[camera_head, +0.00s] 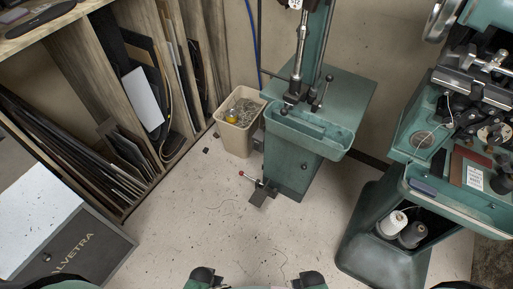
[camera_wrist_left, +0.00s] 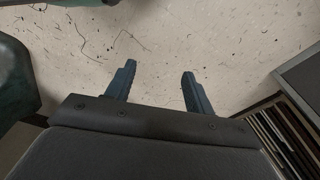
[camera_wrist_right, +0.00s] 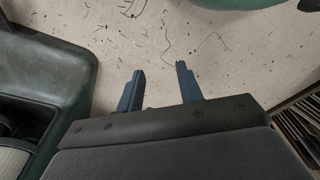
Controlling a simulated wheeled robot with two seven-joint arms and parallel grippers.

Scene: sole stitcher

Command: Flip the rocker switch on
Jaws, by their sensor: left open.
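I cannot make out the rocker switch in any view. A green machine (camera_head: 425,130) with metal mechanisms and a handwheel stands at the right of the head view, cut off by the edge. Another green machine (camera_head: 345,95) with a tray and levers stands at the back middle. My left gripper (camera_wrist_left: 158,75) is open and empty above the speckled floor in the left wrist view. My right gripper (camera_wrist_right: 160,78) is also open and empty above the floor in the right wrist view. Neither gripper touches anything visible.
A beige bin (camera_head: 238,140) stands left of the middle machine, near a small red-tipped pedal (camera_head: 262,188). Thread spools (camera_head: 392,223) sit in the right machine's base. The middle floor (camera_head: 205,215) is clear.

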